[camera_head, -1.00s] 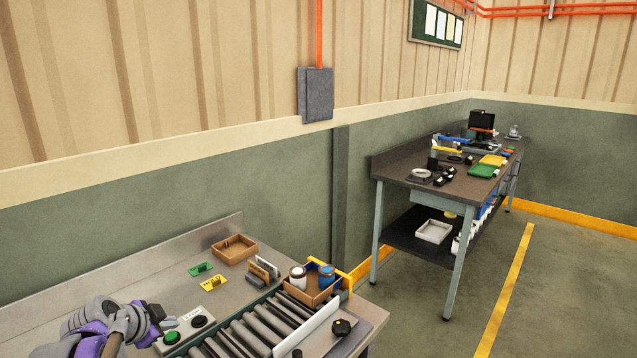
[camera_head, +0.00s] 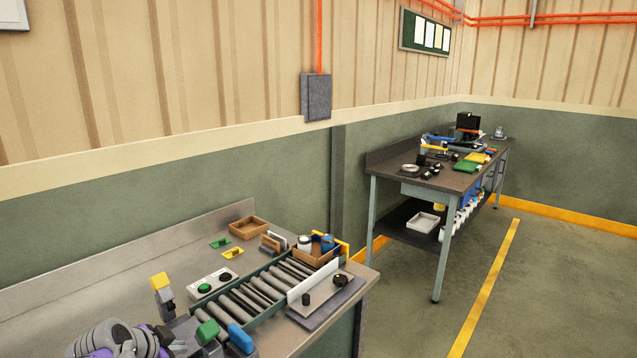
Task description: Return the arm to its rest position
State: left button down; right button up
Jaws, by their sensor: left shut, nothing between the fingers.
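My left arm comes in at the bottom left corner, purple and grey. My left gripper (camera_head: 163,341) is shut and empty, low in the picture over the near end of the steel bench (camera_head: 120,273). It is beside a grey fixture with a green knob and a blue handle (camera_head: 240,338). Its fingertips are small and partly lost against the dark parts there. My right gripper is not in view.
A roller conveyor (camera_head: 262,289) runs along the bench to a wooden tray (camera_head: 318,260) holding a white and a blue jar. A button box (camera_head: 213,284) and a yellow-topped post (camera_head: 161,287) stand near the arm. A second workbench (camera_head: 392,161) is beyond; the floor between is clear.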

pick_arm(q)
jog(key=s+d+f+n+g, duration=0.1)
jog(key=s+d+f+n, duration=0.2)
jog(key=s, duration=0.4)
jog(key=s+d+f+n+g+p, duration=0.1)
jog(key=s+d+f, duration=0.3)
jog(key=s, duration=0.4)
jog(key=s+d+f+n+g+y+p, duration=0.1)
jog(key=s+d+f+n, duration=0.3)
jog(key=s, duration=0.4)
jog(key=shift+d+n, duration=0.3)
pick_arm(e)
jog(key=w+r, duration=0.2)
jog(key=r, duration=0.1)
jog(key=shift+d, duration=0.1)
